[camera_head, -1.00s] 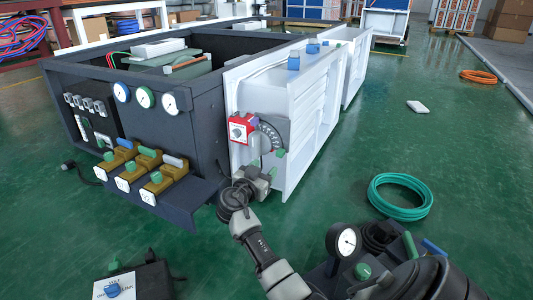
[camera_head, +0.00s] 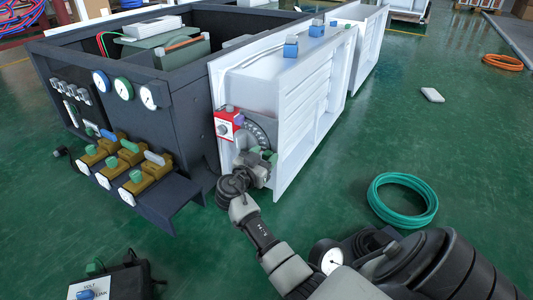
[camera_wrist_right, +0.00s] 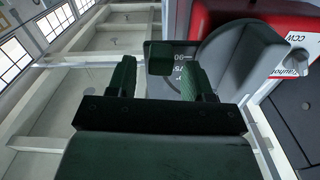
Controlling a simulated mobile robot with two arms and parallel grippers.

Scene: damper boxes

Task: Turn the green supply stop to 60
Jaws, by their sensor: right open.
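The supply stop shows in the right wrist view as a dark green block (camera_wrist_right: 160,58) in front of a grey dial plate with printed degree marks (camera_wrist_right: 182,54). My right gripper (camera_wrist_right: 158,78) is open, its two green-padded fingers on either side of the block and apparently just short of it. No grip on it is visible. In the head view my right gripper (camera_head: 263,160) is at the dial (camera_head: 262,130) on the white damper's front end and hides the stop's pointer reading. My left gripper is out of view.
A red box (camera_head: 228,122) with a white face is beside the dial. A dark cabinet (camera_head: 185,125) with gauges and brass valves stands left. A green hose coil (camera_head: 402,200) lies on the floor at right. A dark box with a knob (camera_head: 107,280) is at lower left.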

